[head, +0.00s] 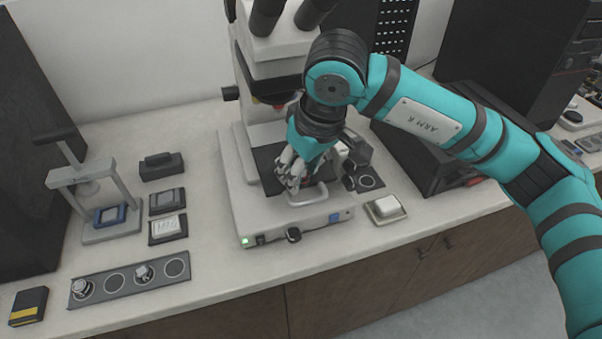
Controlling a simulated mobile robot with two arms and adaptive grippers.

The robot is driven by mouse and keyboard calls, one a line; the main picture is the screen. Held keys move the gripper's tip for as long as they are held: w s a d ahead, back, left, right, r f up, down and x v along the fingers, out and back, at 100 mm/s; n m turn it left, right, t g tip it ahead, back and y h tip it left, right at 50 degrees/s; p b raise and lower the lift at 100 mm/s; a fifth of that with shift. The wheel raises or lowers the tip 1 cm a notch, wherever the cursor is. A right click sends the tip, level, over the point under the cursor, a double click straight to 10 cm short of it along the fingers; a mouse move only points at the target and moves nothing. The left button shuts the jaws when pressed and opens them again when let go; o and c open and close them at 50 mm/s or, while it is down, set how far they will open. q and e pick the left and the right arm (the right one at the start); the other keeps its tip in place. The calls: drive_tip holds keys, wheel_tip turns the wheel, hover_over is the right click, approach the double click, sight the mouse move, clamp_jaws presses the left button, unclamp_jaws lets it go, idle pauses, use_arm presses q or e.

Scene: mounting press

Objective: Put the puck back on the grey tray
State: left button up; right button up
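The grey tray (129,280) lies at the front left of the bench, with a row of ring marks. One small metal piece (81,289) stands at its left end and another metal piece (144,273) on its third ring; the second and fourth rings are bare. My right gripper (290,172) points down at the dark stage of the microscope. Its fingers are small and overlap in the view; a reddish bit shows beside them. I cannot make out a puck there or whether the fingers hold one. My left gripper is not in view.
The white microscope (236,200) stands mid-bench. A hand press (110,228) with a blue block (110,214) is at the left, beside small dark boxes. A dark pad with a ring (370,182) and a white block in a dish (387,207) lie to the right.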

drive_tip(key=c, duration=0.8)
drive_tip(key=shift+r, duration=0.1)
